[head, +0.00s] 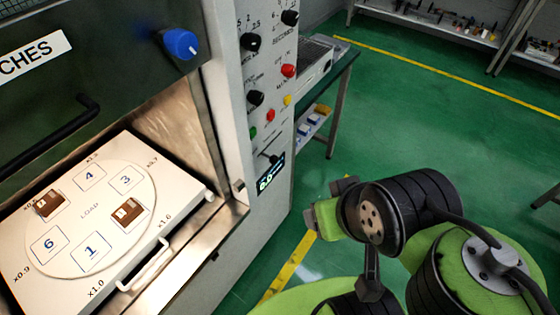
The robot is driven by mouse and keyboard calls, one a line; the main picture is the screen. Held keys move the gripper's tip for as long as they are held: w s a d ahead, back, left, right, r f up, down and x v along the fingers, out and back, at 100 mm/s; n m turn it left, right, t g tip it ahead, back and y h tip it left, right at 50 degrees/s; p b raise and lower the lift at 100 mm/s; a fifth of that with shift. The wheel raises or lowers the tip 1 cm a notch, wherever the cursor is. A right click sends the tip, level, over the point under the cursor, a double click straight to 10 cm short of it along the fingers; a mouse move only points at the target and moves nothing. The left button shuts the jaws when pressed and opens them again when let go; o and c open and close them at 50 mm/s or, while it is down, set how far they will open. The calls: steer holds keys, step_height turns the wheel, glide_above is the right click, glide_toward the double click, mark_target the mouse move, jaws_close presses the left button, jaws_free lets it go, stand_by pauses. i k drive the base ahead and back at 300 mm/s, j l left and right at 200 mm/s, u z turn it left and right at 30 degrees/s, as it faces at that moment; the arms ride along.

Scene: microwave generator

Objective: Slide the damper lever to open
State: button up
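A small black lever-like part (270,158) sticks out low on the grey control panel, just above a lit display (271,175). I see no label that marks it as the damper lever, and I cannot tell its setting. My gripper (325,204) is at the lower middle, to the right of the panel and apart from it. Nothing shows held in it, but the angle hides whether its fingers are apart.
The panel (278,120) carries black knobs and red, yellow and green buttons. A dark door with a blue knob (180,44) is above. A table (345,65) stands behind; green floor is clear at right.

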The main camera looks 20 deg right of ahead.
mark_target(274, 159)
steer(key=i+u, duration=0.15)
steer(key=u, duration=0.3)
steer(key=i+l+u, duration=0.1)
steer(key=u, duration=0.3)
steer(key=i+l+u, duration=0.15)
steer(key=u, duration=0.3)
